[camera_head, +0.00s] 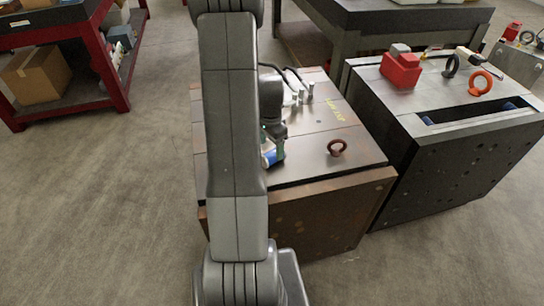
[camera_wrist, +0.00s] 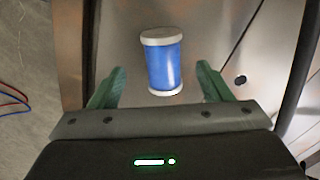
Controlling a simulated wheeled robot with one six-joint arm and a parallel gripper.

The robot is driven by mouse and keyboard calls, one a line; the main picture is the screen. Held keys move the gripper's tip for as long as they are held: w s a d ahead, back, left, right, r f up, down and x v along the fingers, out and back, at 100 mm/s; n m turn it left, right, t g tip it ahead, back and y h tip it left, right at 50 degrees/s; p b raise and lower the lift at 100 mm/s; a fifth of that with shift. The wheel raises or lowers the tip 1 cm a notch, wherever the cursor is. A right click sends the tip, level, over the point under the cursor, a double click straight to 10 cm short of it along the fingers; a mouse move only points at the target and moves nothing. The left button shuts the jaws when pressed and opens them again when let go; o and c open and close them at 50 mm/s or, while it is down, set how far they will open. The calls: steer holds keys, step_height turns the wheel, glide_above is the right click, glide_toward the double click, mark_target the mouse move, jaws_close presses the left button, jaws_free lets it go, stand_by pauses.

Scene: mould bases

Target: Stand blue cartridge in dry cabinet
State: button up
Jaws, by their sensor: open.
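The blue cartridge (camera_wrist: 164,64) has pale end caps and stands or lies on a brown metal block; I cannot tell for certain which. In the wrist view it is between and just beyond the two green fingertips of my gripper (camera_wrist: 161,85), with a gap on each side. In the head view the cartridge (camera_head: 269,158) is partly hidden by my arm, with my gripper (camera_head: 275,150) close to it. My gripper is open and empty. I cannot make out a dry cabinet in either view.
A grey mould base (camera_head: 412,110) to the right carries a red block (camera_head: 401,70) and an orange ring (camera_head: 480,83). A red shelf (camera_head: 95,60) stands at left. Floor at left is clear.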

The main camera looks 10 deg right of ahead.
mark_target(271, 152)
steer(key=shift+w+f+p, duration=0.15)
steer(key=shift+f+p, duration=0.05)
steer(key=shift+f, duration=1)
steer(key=shift+w+f+p, duration=0.1)
steer(key=shift+f+p, duration=0.1)
steer(key=shift+f, duration=1)
steer(key=c, duration=1.3)
steer(key=shift+o, duration=0.2)
steer(key=shift+r, duration=0.1)
